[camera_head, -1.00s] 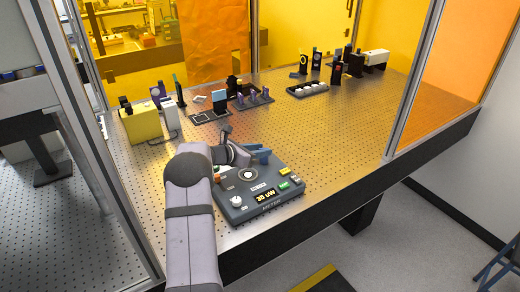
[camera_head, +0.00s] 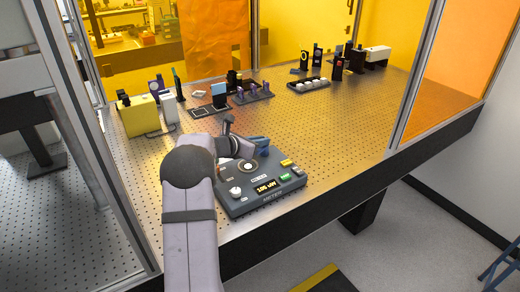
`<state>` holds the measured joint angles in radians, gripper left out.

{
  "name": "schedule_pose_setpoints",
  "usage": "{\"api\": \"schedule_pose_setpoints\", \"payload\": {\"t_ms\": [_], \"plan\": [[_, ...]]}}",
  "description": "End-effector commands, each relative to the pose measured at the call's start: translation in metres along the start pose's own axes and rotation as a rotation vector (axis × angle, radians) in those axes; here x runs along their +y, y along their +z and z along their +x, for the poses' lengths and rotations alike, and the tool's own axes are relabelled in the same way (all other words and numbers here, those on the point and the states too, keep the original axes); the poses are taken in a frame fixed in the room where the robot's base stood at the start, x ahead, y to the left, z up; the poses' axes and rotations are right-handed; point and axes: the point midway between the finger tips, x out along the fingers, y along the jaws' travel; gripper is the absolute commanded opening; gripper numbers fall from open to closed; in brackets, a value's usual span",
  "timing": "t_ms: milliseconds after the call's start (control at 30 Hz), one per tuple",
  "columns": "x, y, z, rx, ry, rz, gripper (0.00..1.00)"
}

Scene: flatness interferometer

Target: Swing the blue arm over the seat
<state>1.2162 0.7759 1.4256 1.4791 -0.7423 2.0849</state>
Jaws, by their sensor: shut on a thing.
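The dark grey meter box (camera_head: 262,197) sits on the perforated table near its front edge. The blue arm (camera_head: 261,145) is at the back of the box's top. The seat (camera_head: 248,167), a pale round spot with a dark ring, is just in front of it. My gripper (camera_head: 240,150) is low over the back left of the box and shut, apparently on the left end of the blue arm; my own wrist partly hides the contact. The lit display (camera_head: 267,187) seems to read 105 uW.
A white knob (camera_head: 236,192) and yellow and green buttons (camera_head: 288,170) are on the box. Behind stand a yellow block (camera_head: 138,116), a rack of purple optics (camera_head: 253,93) and a black tray of white pieces (camera_head: 308,86). The table right of the box is clear.

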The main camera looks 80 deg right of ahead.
Motion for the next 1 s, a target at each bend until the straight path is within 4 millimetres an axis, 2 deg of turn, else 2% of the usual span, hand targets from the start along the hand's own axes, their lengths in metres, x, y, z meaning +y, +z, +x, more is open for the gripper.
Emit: {"api": "schedule_pose_setpoints", "payload": {"t_ms": [500, 533, 600, 1000], "plan": [[-0.0012, 0.0030, -0.0002, -0.005, 0.030, -0.015, 0.00], [-0.0012, 0.0030, -0.0002, -0.005, 0.030, -0.015, 0.17], [-0.0012, 0.0027, -0.0002, -0.005, 0.030, -0.014, 0.29], [-0.0005, 0.0005, -0.0044, -0.003, 0.031, -0.014, 0.29]]}}
